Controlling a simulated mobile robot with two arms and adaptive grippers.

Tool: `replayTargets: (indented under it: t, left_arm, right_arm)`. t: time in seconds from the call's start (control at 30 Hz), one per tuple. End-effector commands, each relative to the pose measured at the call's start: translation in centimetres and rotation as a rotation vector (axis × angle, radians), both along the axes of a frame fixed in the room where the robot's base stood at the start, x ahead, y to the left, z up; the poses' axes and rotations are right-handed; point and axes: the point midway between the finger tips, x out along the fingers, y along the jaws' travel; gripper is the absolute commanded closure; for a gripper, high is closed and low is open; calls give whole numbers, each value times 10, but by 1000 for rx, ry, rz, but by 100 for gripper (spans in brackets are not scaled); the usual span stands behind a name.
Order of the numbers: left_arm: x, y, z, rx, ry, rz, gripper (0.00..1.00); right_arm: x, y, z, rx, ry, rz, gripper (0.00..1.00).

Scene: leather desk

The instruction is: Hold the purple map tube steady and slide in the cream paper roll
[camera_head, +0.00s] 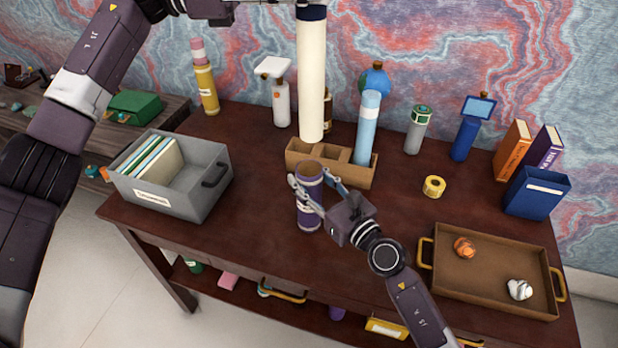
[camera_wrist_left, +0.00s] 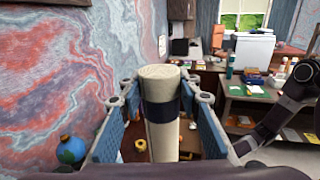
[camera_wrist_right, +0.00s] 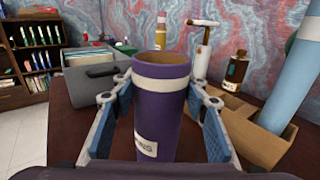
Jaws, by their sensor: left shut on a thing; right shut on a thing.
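The cream paper roll (camera_head: 311,85), with a navy band near its top, hangs upright in the head view. My left gripper (camera_wrist_left: 160,99) is shut on it at the band; in the head view this gripper is mostly cut off by the top edge. The purple map tube (camera_head: 310,212) stands upright on the desk with its open mouth up and a pale band below the rim. My right gripper (camera_head: 321,188) is shut around it; the tube also shows between the pads in the right wrist view (camera_wrist_right: 162,120). The roll's lower end appears above the tube's mouth, apart from it; depth is unclear.
A wooden holder (camera_head: 362,178) with a light blue tube (camera_head: 368,125) stands just behind the purple tube. A grey file box (camera_head: 205,195) is at left. A yellow tape roll (camera_head: 434,186) and a brown tray (camera_head: 495,292) are at right. Bare desk lies around the tube's front.

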Motion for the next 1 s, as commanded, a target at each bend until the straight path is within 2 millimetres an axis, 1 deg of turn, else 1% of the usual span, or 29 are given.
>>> replayTargets:
  t: [0.17,0.27,0.4,0.53,0.7,0.9,1.0]
  left_arm:
    - [2,0,-2,1,0,23,100]
    - [6,-1,-8,2,-1,77,100]
    - [16,-1,-17,3,-3,212,100]
    - [21,1,-21,6,-7,350,100]
    - [14,4,-17,8,-10,475,100]
    - [1,3,-12,6,-4,520,100]
    - [-1,2,-19,7,1,525,100]
  right_arm:
    - [0,0,0,0,0,0,83]
    - [0,0,0,-1,1,0,83]
    - [0,0,0,-1,1,0,83]
    - [0,0,0,-1,1,0,83]
    - [0,0,0,-1,1,0,83]
    - [0,0,0,-1,1,0,83]
    - [0,0,0,-1,1,0,83]
